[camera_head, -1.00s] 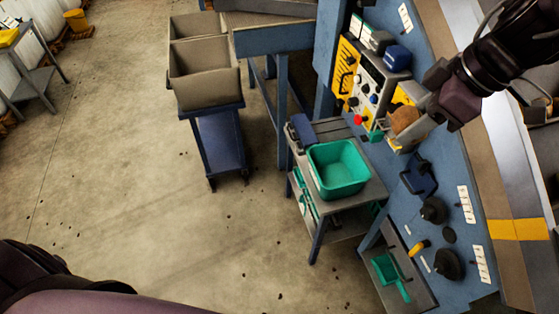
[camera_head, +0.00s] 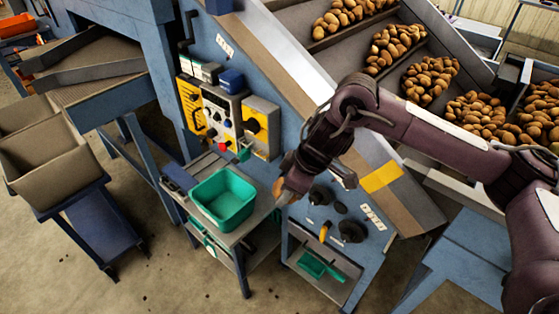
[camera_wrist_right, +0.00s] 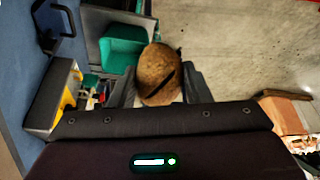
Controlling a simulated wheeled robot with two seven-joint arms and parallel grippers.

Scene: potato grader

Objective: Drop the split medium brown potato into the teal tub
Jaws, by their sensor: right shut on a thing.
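The brown potato (camera_wrist_right: 157,70) has a dark split across it. My right gripper (camera_head: 280,191) is shut on it, with a finger on either side in the right wrist view. In the head view the potato (camera_head: 277,186) shows just right of the teal tub (camera_head: 223,203), partly hidden by the gripper. The tub stands upright on a small grey side table (camera_head: 248,226), and its visible inside looks empty. The tub also shows behind the potato in the right wrist view (camera_wrist_right: 122,44). My left gripper is not in view.
A blue machine with a control panel (camera_head: 222,118) stands behind the tub. A lower shelf holds a green scoop (camera_head: 312,265). Grey bins (camera_head: 45,150) stand on a blue cart at left. Several potato piles (camera_head: 430,80) lie in the grader's lanes. Open floor lies in front.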

